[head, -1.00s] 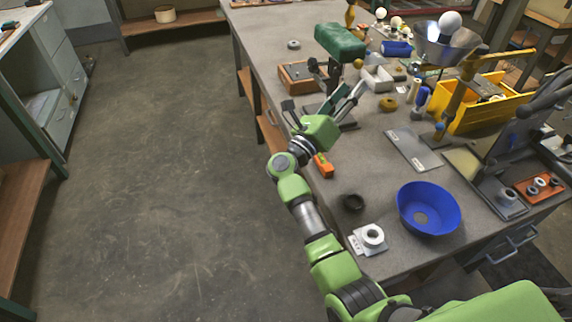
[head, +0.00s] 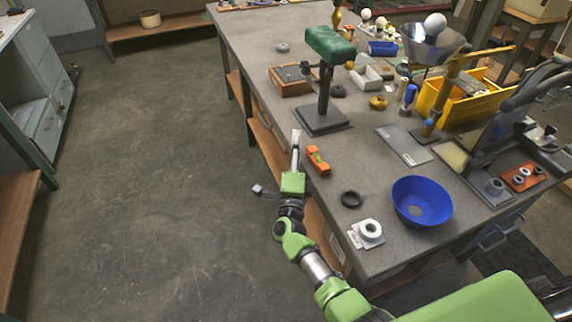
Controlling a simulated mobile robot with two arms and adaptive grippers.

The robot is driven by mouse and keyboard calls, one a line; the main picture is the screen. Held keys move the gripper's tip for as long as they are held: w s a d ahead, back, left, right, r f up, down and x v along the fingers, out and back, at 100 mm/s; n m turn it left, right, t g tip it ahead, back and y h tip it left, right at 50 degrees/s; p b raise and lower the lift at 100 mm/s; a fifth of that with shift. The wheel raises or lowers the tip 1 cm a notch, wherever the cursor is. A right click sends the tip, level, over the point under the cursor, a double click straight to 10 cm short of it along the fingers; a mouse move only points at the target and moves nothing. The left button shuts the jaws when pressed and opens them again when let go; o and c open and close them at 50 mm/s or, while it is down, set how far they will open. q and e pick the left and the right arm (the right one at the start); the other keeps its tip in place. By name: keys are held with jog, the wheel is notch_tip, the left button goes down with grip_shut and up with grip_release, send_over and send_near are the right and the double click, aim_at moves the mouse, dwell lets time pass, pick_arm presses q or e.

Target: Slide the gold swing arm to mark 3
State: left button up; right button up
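A green-shaded lamp (head: 325,118) stands on the grey table (head: 335,165). A yellow toolbox (head: 470,117) stands at the right. Open floor is at left.

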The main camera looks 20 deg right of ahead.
pick_arm(q)
jog(key=shift+s+a+r, duration=0.1)
jog(key=shift+a+r, duration=0.1)
jog(key=shift+a, duration=0.2)
pick_arm(e)
notch_tip(320, 180, down, 6)
jog(key=s+a+n+y, duration=0.1)
jog(key=a+n+y, duration=0.1)
jog(key=n, duration=0.1)
jog(key=shift+s+a+r+n+y, duration=0.15)
jog(key=shift+a+r+n+y, duration=0.05)
jog(key=shift+a+n+y, duration=0.2)
